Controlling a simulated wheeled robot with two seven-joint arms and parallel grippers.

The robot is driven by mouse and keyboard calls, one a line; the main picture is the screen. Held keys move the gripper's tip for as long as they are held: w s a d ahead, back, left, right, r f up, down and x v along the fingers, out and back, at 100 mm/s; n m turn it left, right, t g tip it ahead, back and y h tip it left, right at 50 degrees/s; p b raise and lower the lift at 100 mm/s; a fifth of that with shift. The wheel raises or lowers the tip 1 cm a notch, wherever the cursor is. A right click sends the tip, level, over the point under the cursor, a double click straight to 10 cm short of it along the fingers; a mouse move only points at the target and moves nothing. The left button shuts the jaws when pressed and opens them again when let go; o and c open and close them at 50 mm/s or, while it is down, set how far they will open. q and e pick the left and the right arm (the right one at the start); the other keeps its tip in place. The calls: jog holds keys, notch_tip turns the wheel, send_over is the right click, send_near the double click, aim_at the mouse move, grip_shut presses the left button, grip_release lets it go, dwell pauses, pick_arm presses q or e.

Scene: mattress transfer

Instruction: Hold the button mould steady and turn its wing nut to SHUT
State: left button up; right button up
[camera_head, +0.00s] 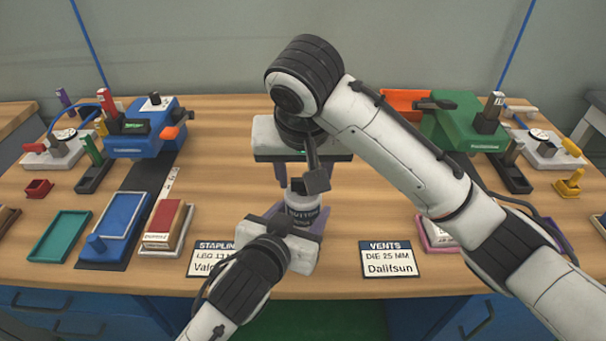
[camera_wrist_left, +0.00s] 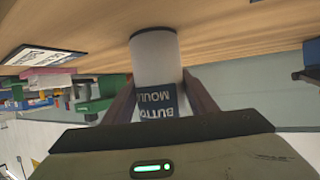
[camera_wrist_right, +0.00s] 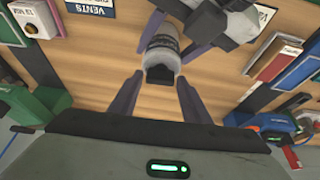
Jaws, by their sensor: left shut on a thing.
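The button mould (camera_head: 303,207) is a pale cylinder with a dark lettered label, standing upright near the table's front middle. My left gripper (camera_head: 297,216) is shut on its sides from the front; the left wrist view shows the mould (camera_wrist_left: 155,58) between its two fingers. My right gripper (camera_head: 302,183) points down above the mould. In the right wrist view, its purple fingers (camera_wrist_right: 160,80) are apart, with the mould's dark top (camera_wrist_right: 161,73) between and below them. The wing nut's shape and its setting cannot be made out; the right gripper partly hides the top in the head view.
Two cards, one "STAPLING" (camera_head: 212,258) and one "VENTS" (camera_head: 392,260), lie either side of the mould. A blue machine (camera_head: 140,140) and trays (camera_head: 60,235) stand left. A green machine (camera_head: 465,128) stands right. Bare wood surrounds the mould.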

pick_arm(q)
jog(key=shift+r, duration=0.15)
pick_arm(e)
jog(key=shift+o, duration=0.7)
jog(key=v, duration=1.2)
pick_arm(q)
jog(key=o, duration=1.7)
jog(key=shift+c, duration=0.2)
jog(key=shift+s, duration=0.1)
